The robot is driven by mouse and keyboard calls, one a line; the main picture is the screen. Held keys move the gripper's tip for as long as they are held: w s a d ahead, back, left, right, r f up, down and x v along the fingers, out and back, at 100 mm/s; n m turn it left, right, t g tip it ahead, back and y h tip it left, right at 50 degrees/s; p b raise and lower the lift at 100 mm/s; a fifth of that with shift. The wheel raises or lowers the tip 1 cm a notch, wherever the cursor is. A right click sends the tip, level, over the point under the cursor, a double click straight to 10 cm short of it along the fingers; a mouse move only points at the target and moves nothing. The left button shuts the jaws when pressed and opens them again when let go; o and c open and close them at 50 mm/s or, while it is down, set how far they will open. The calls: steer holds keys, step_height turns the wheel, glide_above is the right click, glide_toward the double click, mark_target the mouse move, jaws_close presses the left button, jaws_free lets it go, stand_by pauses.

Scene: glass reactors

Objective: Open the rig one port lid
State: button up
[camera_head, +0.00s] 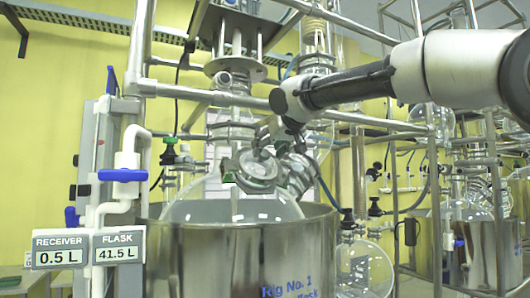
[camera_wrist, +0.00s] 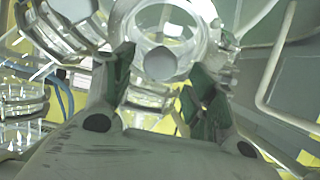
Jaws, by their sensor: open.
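The rig one flask (camera_head: 232,208) is a clear glass vessel sitting in a steel pot. Its port lid (camera_head: 258,166) looks like a round glass disc with a pale rim on the flask's upper right shoulder. In the wrist view, a clear round glass port with a ring (camera_wrist: 207,28) is ahead, and a small pale round knob (camera_wrist: 160,64) shows at its near side. My gripper (camera_wrist: 163,82) is open, its two green-padded fingers on either side of the knob with visible gaps. I cannot tell the remaining depth. In the head view my gripper is small and partly lost among glass and tubes near the lid.
The steel pot (camera_head: 240,260) is marked Rig No. 1. Metal frame bars (camera_head: 200,94) cross above the flask, close to my arm. A valve with a blue handle (camera_head: 122,175) stands at left, and a similar steel pot (camera_head: 482,252) stands at right.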

steer(key=shift+x, duration=1.25)
jaws_close()
